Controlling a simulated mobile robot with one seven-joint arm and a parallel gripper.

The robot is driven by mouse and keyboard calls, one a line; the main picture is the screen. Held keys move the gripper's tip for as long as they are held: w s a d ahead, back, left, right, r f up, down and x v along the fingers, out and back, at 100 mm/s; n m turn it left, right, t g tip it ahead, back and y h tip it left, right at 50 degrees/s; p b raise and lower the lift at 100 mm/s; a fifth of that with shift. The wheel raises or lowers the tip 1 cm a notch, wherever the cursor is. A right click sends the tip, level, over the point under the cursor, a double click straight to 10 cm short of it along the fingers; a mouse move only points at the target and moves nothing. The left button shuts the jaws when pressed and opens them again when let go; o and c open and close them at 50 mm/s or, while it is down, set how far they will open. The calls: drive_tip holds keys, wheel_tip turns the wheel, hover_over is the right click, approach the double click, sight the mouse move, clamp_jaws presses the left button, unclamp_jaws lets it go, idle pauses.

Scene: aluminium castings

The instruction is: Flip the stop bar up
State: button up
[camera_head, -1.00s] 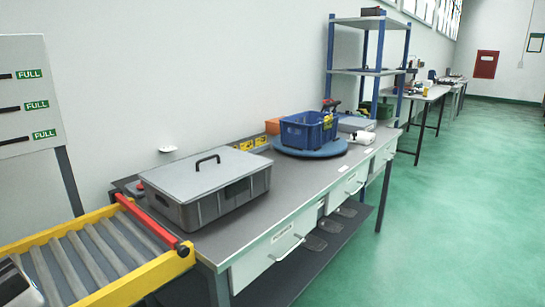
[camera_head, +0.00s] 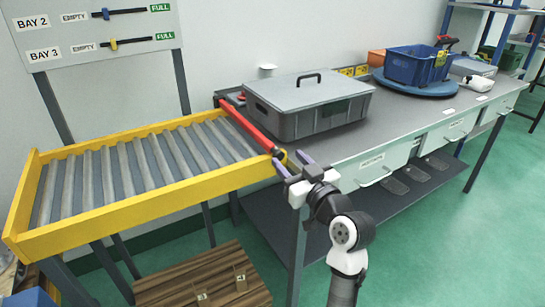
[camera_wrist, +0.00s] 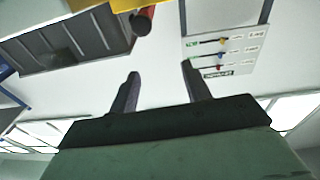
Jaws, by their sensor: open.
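The red stop bar (camera_head: 250,128) lies low across the right end of the yellow-framed roller conveyor (camera_head: 120,210). Its near end has a dark round tip by the conveyor's front corner. My gripper (camera_head: 293,164) is open and empty beside that near end, with its fingers pointing toward it. I cannot tell from this view whether a finger touches the bar. In the wrist view the bar's red end (camera_wrist: 147,12) and dark tip show at the top, beyond the fingers of my gripper (camera_wrist: 160,72).
A grey lidded case (camera_head: 310,105) stands on the workbench (camera_head: 385,130) close behind the bar. A blue crate (camera_head: 415,66) sits further right on a round blue turntable. A bay board (camera_head: 95,30) stands behind the conveyor. A wooden box (camera_head: 200,280) is below the conveyor.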

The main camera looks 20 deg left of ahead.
sight(280, 156)
drive_tip(key=d+f+g, duration=0.1)
drive_tip(key=d+f, duration=0.2)
drive_tip(key=f, duration=0.1)
drive_tip(key=p+x, duration=0.2)
drive_tip(key=x, duration=1.1)
drive_tip(key=shift+w+a+p, duration=0.1)
drive_tip(key=shift+w+p, duration=0.15)
drive_tip(key=shift+p, duration=0.15)
drive_tip(key=shift+c, duration=0.3)
clamp_jaws()
